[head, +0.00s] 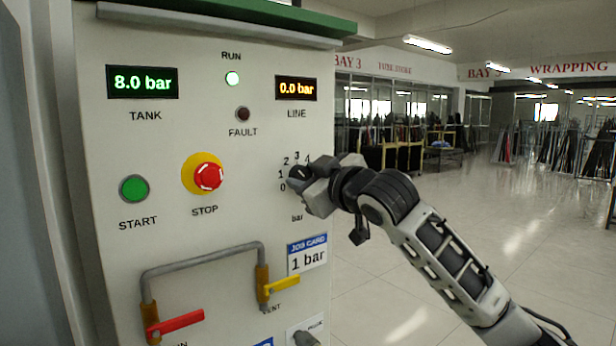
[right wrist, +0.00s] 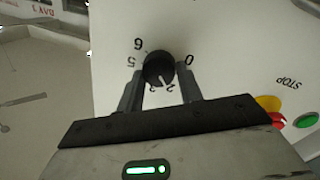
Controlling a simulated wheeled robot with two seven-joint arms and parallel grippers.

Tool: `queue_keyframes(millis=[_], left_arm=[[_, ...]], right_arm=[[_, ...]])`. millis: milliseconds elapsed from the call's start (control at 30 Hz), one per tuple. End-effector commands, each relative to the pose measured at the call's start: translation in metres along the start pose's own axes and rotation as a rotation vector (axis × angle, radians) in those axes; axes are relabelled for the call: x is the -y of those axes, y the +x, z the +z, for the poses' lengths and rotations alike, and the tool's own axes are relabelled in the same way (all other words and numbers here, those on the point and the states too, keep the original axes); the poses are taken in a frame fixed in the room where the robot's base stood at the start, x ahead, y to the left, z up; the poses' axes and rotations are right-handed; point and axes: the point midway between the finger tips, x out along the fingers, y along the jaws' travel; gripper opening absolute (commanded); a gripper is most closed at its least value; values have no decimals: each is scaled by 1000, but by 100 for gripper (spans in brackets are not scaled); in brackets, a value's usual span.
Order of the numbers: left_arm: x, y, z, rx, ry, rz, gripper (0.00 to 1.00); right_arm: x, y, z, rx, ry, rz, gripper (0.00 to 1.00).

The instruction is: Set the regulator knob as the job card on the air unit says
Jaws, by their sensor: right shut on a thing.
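The regulator knob (head: 296,174) is a black round knob on the pale air unit panel (head: 240,215), with a number scale around it. My right gripper (head: 305,180) is shut on it. In the right wrist view the knob (right wrist: 158,66) sits between both fingers of my gripper (right wrist: 160,85). There 0, 2, 3, 5 and 6 show; fingers cover other numbers. The white pointer seems to face the 2–3 side, but is small. The job card (head: 307,255) reads 1 bar. The line display (head: 296,89) reads 0.0 bar; the tank display (head: 142,82) reads 8.0 bar.
A green START button (head: 134,188) and red STOP button (head: 208,177) are left of the knob. Below are a grey pipe (head: 205,257), a red lever (head: 178,323) and a yellow lever (head: 283,286). The RUN lamp (head: 232,78) is lit; FAULT (head: 242,114) is dark. Open floor lies right.

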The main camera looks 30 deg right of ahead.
Motion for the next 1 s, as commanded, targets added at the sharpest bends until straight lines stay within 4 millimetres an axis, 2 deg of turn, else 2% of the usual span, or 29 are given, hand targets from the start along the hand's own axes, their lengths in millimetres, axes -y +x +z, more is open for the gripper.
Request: queue_keyframes(millis=[500,1000], left_arm=[[1,0,0,1,0,-1,36],[0,0,1,2,0,-1,36]], right_arm=[[3,0,2,-27,-444,28,13],[3,0,2,-41,-616,39,13]])
